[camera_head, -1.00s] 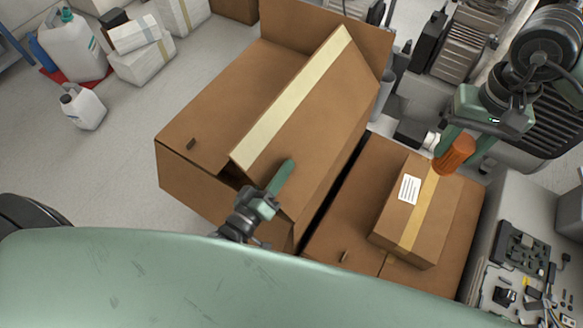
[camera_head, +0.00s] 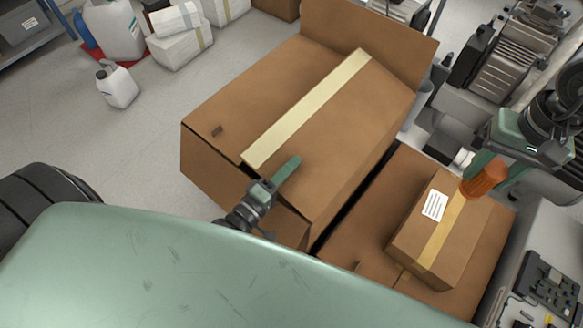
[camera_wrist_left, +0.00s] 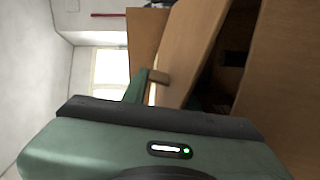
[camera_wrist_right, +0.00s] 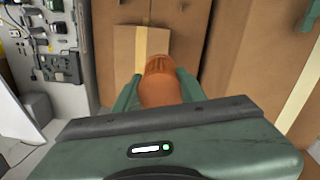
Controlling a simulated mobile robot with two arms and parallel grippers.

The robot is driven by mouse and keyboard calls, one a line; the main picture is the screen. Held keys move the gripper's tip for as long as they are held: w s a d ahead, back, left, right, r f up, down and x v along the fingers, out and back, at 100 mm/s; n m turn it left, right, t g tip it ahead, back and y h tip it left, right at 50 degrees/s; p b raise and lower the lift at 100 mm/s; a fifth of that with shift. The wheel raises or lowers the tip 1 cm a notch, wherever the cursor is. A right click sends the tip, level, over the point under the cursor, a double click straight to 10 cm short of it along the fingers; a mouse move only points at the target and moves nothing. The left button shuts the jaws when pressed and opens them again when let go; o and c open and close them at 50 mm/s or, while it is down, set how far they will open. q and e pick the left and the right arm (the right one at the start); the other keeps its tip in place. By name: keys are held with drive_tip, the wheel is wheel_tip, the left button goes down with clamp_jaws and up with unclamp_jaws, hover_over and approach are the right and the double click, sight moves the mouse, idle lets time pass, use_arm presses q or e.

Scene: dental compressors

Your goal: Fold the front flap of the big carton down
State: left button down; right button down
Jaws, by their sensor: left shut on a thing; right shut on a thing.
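Another flap (camera_head: 370,35) stands up at the far end. My left gripper (camera_head: 287,172) is at the near edge of the taped flap, shut on it, one finger lying over the top. In the left wrist view cardboard shows by the finger (camera_wrist_left: 145,85). My right gripper (camera_wrist_right: 160,88) is shut on an orange cylinder (camera_wrist_right: 160,80).
A small taped carton (camera_head: 430,225) with a white label sits on another carton (camera_head: 350,240) at the right, just below the orange cylinder. Machines crowd the far right. White jugs (camera_head: 118,85) and boxes stand at the back left; the floor between is clear.

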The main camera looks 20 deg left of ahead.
use_arm(q)
drive_tip(key=shift+d, duration=0.2)
drive_tip(key=c, duration=1.2)
unclamp_jaws()
drive_tip(key=shift+s, duration=0.1)
drive_tip(key=v, duration=1.1)
drive_tip(key=shift+s+p, duration=0.35)
drive_tip(key=shift+s, duration=0.05)
